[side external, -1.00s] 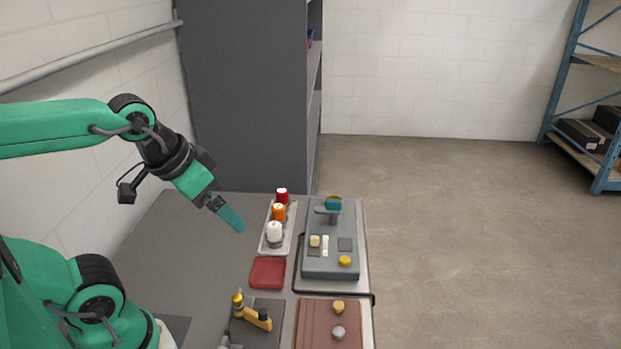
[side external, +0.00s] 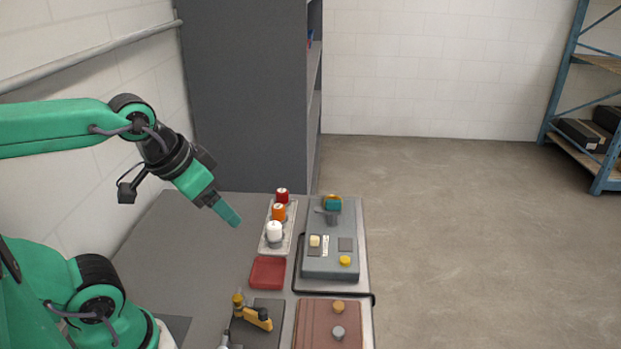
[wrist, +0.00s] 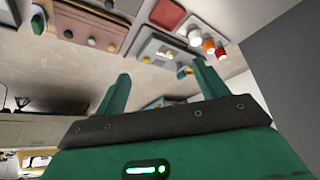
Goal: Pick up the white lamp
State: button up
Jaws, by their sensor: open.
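The white lamp (side external: 274,230) stands upright on a pale tray (side external: 264,246), nearest in a row with an orange lamp (side external: 278,212) and a red lamp (side external: 282,195). In the wrist view the white lamp (wrist: 195,36) shows near the top, beside the orange lamp (wrist: 208,46) and red lamp (wrist: 220,52). My gripper (side external: 238,224) is in the air to the left of the white lamp, apart from it and pointing down to the right. In the wrist view its two green fingers (wrist: 162,80) are spread apart with nothing between them.
A grey panel box (side external: 330,262) with knobs is right of the lamps. A red tray (side external: 268,272) lies in front of them. A yellow-and-black tool (side external: 258,317) and a brown box (side external: 328,328) are nearer. The left tabletop (side external: 185,240) is clear.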

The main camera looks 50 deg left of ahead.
jog(key=shift+w, duration=0.1)
jog(key=g, duration=0.5)
send_over(274, 224)
jog(key=f, duration=1.3)
jog(key=shift+s+d+f, duration=0.2)
jog(key=shift+s+f, duration=0.1)
jog(key=shift+f, duration=0.05)
jog(key=shift+w+a+f, duration=0.15)
jog(key=shift+a+f, duration=0.05)
jog(key=shift+f, duration=0.1)
jog(key=shift+f, duration=1.3)
jog(key=shift+f, duration=0.1)
